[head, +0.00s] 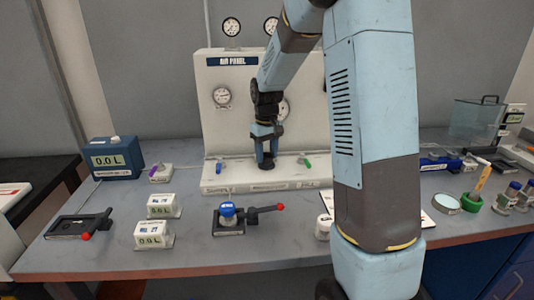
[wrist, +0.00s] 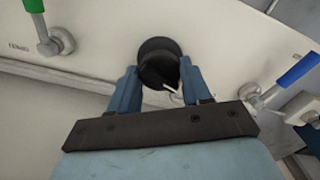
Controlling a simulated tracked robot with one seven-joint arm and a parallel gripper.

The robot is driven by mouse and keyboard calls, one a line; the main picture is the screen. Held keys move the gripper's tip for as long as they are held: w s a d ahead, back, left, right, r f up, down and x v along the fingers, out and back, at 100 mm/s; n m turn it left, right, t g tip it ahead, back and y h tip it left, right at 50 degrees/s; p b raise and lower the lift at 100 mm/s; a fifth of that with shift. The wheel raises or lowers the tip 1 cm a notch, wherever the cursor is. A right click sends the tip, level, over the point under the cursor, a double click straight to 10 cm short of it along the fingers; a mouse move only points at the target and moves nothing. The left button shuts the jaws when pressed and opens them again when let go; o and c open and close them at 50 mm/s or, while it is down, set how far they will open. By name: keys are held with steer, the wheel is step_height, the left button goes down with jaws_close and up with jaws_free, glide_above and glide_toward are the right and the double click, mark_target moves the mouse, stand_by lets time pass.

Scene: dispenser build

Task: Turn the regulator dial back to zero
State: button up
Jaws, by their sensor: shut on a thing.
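The regulator dial (wrist: 158,66) is a black round knob on the white panel, with a light pointer mark at its lower right in the wrist view. My gripper (wrist: 160,82) is shut on the dial, one blue finger on each side of it.
A blue-handled valve (head: 220,167) and a green-handled valve (head: 304,160) flank my gripper. Round gauges (head: 222,96) sit on the panel.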

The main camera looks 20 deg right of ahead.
steer(key=n, duration=1.2)
steer(key=shift+r, duration=0.1)
steer(key=shift+n, duration=0.3)
stand_by(0.3)
steer(key=o, duration=1)
steer(key=shift+o, duration=0.2)
step_height(320, 180, up, 14)
steer(key=shift+f, duration=0.2)
